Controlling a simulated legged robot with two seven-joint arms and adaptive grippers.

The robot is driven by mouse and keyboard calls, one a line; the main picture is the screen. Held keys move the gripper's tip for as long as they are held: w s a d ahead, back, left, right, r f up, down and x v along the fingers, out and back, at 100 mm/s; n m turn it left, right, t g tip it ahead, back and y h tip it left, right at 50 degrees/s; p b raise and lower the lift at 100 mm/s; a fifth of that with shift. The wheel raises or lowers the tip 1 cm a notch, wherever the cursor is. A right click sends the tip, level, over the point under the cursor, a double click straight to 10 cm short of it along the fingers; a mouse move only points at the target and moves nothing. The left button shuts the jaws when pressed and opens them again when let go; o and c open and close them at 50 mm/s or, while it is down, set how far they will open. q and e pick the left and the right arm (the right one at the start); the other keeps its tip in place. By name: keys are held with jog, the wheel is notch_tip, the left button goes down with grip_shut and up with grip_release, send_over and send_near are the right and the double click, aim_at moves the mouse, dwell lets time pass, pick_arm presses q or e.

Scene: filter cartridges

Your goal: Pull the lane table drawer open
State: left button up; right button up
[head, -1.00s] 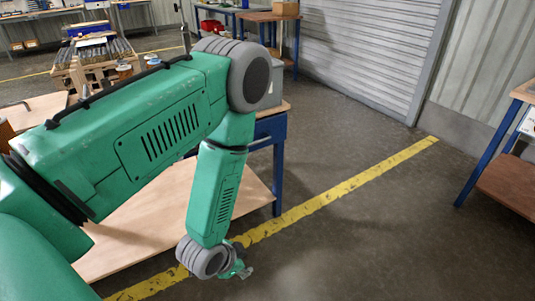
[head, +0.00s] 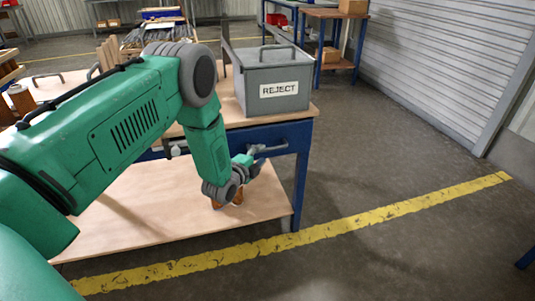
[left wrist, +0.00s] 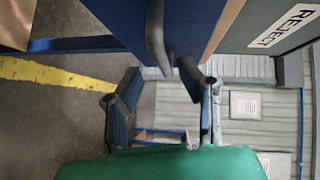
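The lane table (head: 302,108) has a blue drawer (head: 285,134) under its wooden top, and the drawer front looks flush with the table frame. A grey bar handle (head: 268,149) sticks out from the drawer front. My left gripper (head: 254,158) is at the handle, coming from the left. In the left wrist view the handle (left wrist: 156,35) runs down toward the gap between the fingertips of my left gripper (left wrist: 160,75). The two fingers are spread apart, with no clear contact on the handle. My right gripper is in neither view.
A grey bin labelled REJECT (head: 272,85) stands on the table top above the drawer. A lower wooden shelf (head: 160,215) lies under the arm, with orange-brown items (head: 238,196) partly hidden by the gripper. The floor right of the table is clear, crossed by a yellow line (head: 370,220).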

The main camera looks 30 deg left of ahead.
aim_at(269, 149)
pick_arm(q)
jog(key=w, duration=0.2)
jog(key=w+d+b, duration=0.1)
jog(key=w, duration=0.1)
jog(key=shift+w+f, duration=0.15)
jog(key=shift+w, duration=0.25)
jog(key=shift+a+f, duration=0.1)
jog(key=shift+a, duration=0.4)
jog(key=c, duration=0.7)
grip_shut()
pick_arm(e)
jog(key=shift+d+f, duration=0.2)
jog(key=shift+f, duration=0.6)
